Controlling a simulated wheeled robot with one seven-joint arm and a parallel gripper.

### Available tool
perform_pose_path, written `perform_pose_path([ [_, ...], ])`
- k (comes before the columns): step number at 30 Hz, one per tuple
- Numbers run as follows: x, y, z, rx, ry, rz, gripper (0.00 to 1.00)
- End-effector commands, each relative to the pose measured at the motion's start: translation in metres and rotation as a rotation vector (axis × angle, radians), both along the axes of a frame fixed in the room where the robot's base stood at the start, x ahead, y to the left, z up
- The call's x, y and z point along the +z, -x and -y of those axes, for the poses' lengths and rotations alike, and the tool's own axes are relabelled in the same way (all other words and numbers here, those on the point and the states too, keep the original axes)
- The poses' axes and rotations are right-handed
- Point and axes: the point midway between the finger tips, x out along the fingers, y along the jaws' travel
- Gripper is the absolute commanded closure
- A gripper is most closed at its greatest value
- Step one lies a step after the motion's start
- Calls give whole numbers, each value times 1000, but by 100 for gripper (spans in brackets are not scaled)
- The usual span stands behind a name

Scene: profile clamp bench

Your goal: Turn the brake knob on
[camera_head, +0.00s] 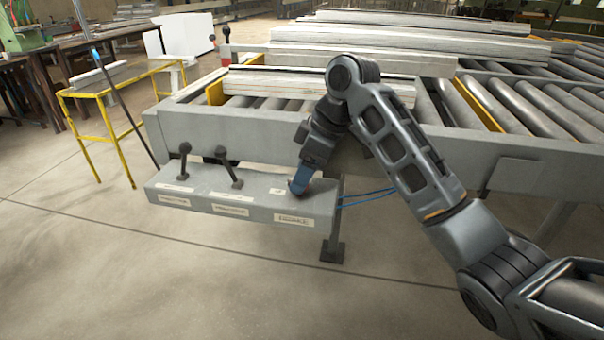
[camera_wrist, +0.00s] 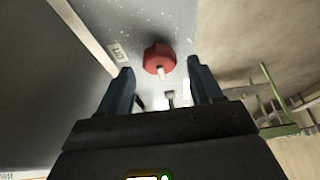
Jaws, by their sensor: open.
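The brake knob (camera_wrist: 158,60) is red with a pale pointer mark and sits on the grey control box in the wrist view. In the head view my gripper hides it at the right end of the control box (camera_head: 240,203). My gripper (camera_wrist: 160,80) is open and points down at the box, with one blue-grey finger on each side of the knob in the picture. I see no contact between fingers and knob. My gripper also shows in the head view (camera_head: 299,182) above the box's right end.
Two black-knobbed levers, a left one (camera_head: 183,160) and a middle one (camera_head: 229,168), stand on the box. A roller conveyor (camera_head: 480,100) carrying long profiles lies behind it. A yellow rail (camera_head: 120,130) stands at the left. The floor in front is clear.

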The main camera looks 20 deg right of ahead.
Motion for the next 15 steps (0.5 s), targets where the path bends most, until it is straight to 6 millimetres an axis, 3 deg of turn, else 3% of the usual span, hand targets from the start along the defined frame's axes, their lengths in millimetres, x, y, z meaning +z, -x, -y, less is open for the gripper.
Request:
perform_pose_path([
  [12,-10,-2,-3,-1,0,0,35],
  [15,-10,-2,-3,-1,0,0,44],
])
